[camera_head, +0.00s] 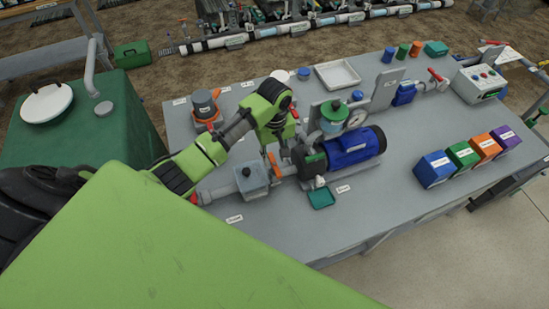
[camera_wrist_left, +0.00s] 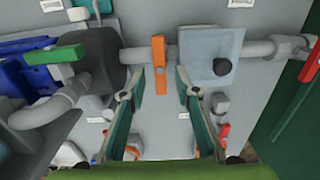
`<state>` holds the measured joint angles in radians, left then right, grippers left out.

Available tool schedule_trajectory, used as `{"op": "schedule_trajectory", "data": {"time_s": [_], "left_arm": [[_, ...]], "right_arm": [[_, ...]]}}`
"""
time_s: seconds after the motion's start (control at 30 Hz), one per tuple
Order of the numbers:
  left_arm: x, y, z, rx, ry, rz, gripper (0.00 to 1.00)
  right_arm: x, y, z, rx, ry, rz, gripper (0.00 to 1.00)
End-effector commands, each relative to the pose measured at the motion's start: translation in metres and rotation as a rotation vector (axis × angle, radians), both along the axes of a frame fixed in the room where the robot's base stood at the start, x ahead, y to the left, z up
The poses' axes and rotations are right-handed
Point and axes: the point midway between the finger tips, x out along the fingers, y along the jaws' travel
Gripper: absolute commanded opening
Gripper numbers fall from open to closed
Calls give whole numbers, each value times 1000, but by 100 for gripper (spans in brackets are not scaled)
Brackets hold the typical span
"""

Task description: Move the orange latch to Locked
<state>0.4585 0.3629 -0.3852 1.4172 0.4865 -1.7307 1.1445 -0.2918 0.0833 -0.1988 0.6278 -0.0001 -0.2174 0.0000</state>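An orange latch (camera_head: 273,165) sits on the pipe next to a grey box (camera_head: 251,178) with a dark knob. In the left wrist view the orange latch (camera_wrist_left: 159,58) lies crosswise over the pipe, beside the pale box (camera_wrist_left: 211,50). My left gripper (camera_head: 284,139) is above the bench near the latch. In the left wrist view its two fingers (camera_wrist_left: 160,76) are apart, one on either side of the latch's lower end, with nothing visibly held. I cannot tell whether they touch it. The labels are too small to read. My right gripper is not in view.
A blue motor (camera_head: 353,147) and a green-topped filter (camera_head: 334,113) stand to the right of the gripper. A grey cup (camera_head: 203,103) in an orange bracket stands behind left. Several coloured boxes (camera_head: 434,168) line the right side. The bench's front (camera_head: 300,235) is clear.

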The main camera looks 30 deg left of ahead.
Motion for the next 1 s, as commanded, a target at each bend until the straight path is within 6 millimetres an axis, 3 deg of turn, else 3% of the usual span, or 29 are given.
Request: {"op": "schedule_trajectory", "data": {"time_s": [0.2,0.53,0.57,0.67,1.0], "left_arm": [[0,0,-23,0,0,0,29],[0,0,-28,1,-1,-1,29],[0,0,-28,1,-1,-1,27],[0,0,-28,0,0,-1,1],[0,0,-27,0,0,-15,0]], "right_arm": [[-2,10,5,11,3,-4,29],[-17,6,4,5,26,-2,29],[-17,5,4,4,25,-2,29],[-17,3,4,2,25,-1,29],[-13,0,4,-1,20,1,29]]}}
